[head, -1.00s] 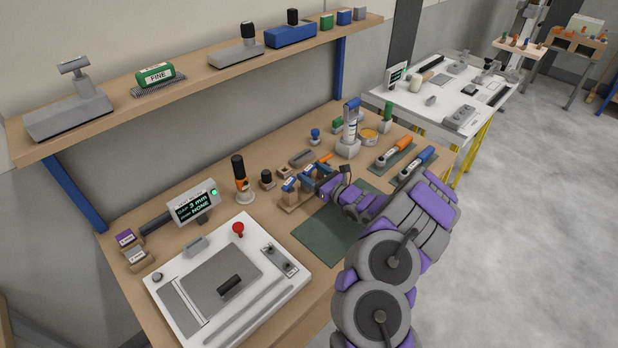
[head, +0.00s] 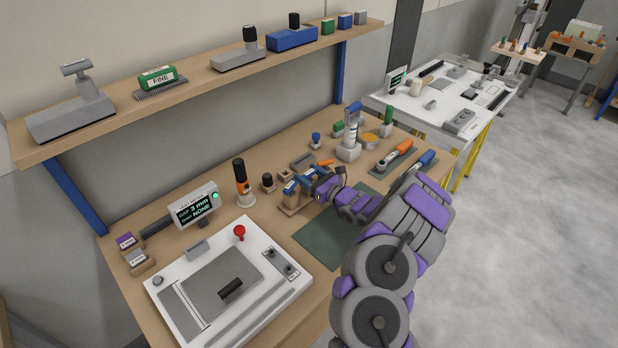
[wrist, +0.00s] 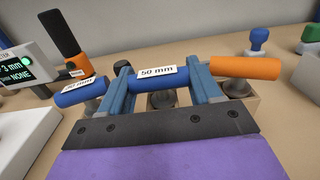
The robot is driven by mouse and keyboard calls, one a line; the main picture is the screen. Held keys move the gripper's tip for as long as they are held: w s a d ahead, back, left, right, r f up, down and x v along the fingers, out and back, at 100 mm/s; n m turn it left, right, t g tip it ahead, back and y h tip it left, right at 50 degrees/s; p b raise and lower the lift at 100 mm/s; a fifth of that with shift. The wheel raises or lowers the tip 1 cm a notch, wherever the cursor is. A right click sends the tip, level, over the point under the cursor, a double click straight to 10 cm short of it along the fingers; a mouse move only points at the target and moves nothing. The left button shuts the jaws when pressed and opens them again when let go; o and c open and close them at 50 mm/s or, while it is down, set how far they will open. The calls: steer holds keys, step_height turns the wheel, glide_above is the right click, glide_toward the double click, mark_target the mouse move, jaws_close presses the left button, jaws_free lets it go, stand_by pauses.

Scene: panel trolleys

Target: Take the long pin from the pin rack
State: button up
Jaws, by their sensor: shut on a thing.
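My gripper (wrist: 163,88) has its two blue fingers on either side of the blue handle of a pin labelled 50 mm (wrist: 158,79) and is shut on it. The pin stands in the wooden pin rack (wrist: 243,108). Left of it is another blue-handled pin (wrist: 82,92), its label hard to read. Right of it is an orange-handled pin (wrist: 262,68) with no label in sight. In the head view my gripper (head: 312,178) is over the rack (head: 292,210) and hides part of it. I cannot tell whether the held pin is still fully seated.
An orange and black tool (head: 241,183) stands left of the rack, near a display (head: 194,205) reading 3 mm and NONE. A white fixture (head: 228,285) fills the bench's front left. A green mat (head: 325,240) lies below my arm. A shelf (head: 200,85) runs above the back.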

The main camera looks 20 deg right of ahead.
step_height(320, 180, up, 10)
steer(key=shift+p, duration=1.25)
steer(key=o, duration=0.5)
steer(key=shift+c, duration=0.2)
steer(key=c, duration=0.5)
steer(key=shift+o, duration=0.2)
steer(key=shift+r+p, duration=1.1)
steer(key=shift+r, duration=0.85)
